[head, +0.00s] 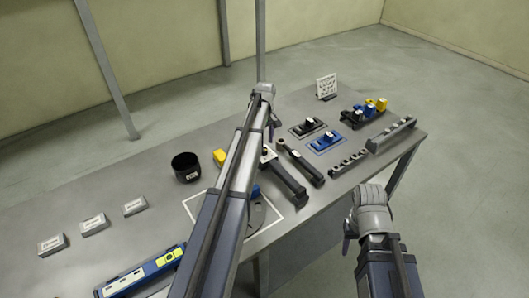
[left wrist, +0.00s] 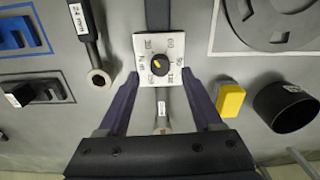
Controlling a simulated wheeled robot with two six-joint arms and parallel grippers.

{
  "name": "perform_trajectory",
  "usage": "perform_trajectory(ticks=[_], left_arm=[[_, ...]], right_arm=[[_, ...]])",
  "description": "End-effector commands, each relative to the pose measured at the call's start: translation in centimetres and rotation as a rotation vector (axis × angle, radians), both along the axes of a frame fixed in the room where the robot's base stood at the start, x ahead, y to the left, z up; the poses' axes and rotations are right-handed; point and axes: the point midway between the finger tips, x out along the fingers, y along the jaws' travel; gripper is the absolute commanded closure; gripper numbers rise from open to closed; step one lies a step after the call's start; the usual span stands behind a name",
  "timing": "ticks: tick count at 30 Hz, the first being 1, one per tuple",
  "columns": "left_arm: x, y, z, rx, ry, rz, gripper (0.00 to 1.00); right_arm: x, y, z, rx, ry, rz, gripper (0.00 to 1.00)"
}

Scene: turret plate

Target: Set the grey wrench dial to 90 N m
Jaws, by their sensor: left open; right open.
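The grey wrench (head: 287,182) lies on the table, partly behind my left arm in the head view. Its dial (left wrist: 159,66) is a black knob with a yellow mark on a white plate with small labels around it. My right gripper (head: 366,222) is open and empty, off the table's front edge.
A second, dark wrench (head: 300,161) lies beside it. A black cup (head: 186,167) and a yellow block (left wrist: 230,98) are near. Black and blue trays (head: 327,142) sit beyond.

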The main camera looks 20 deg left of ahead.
Motion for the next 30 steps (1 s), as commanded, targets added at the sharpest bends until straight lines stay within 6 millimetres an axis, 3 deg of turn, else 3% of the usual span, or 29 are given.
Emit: perform_trajectory(ticks=[1, 6, 17, 30], left_arm=[[0.0, 0.0, -1.4, 0.0, 0.0, 0.0, 0.33], [0.0, 0.0, -3.0, 0.0, 0.0, 0.0, 0.33], [0.0, 0.0, -3.3, 0.0, 0.0, 0.0, 0.33], [0.0, 0.0, -3.3, 0.0, 0.0, 0.0, 0.8]], right_arm=[[0.0, 0.0, -1.4, 0.0, 0.0, 0.001, 0.5], [0.0, 0.0, -3.0, 0.0, 0.0, 0.0, 0.5], [0.0, 0.0, -3.3, 0.0, 0.0, -0.001, 0.5], [0.0, 0.0, -3.3, 0.0, 0.0, -0.001, 0.5]])
